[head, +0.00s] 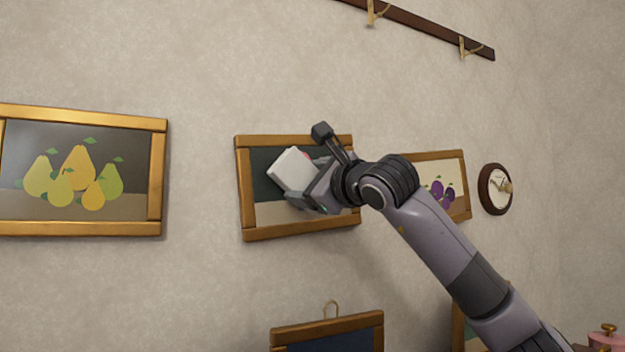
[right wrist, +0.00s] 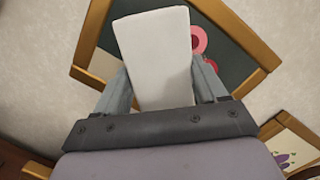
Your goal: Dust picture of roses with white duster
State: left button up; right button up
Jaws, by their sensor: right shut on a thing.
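The white duster (head: 295,170) is a pale block held in my right gripper (head: 312,183). It also shows in the right wrist view (right wrist: 156,55), between the two fingers (right wrist: 158,88). The picture behind it (head: 241,190) has a gold-brown wooden frame and a dark background, and hangs slightly tilted in the middle of the wall. In the right wrist view a pink-red round shape, perhaps a rose, shows on the picture (right wrist: 231,45) beside the duster. The duster and gripper hide much of the picture. I cannot tell whether the duster touches it. My left gripper is out of view.
A picture of pears (head: 76,176) hangs at the left. A picture with purple fruit (head: 440,187) and a round clock (head: 495,189) hang at the right. A dark framed board (head: 327,333) is below, and a wooden rail with hooks (head: 435,30) is above.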

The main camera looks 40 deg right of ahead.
jog(key=shift+p+x, duration=0.35)
jog(key=shift+x, duration=0.5)
dwell(0.5)
jog(key=shift+s+d, duration=0.1)
jog(key=shift+d, duration=0.1)
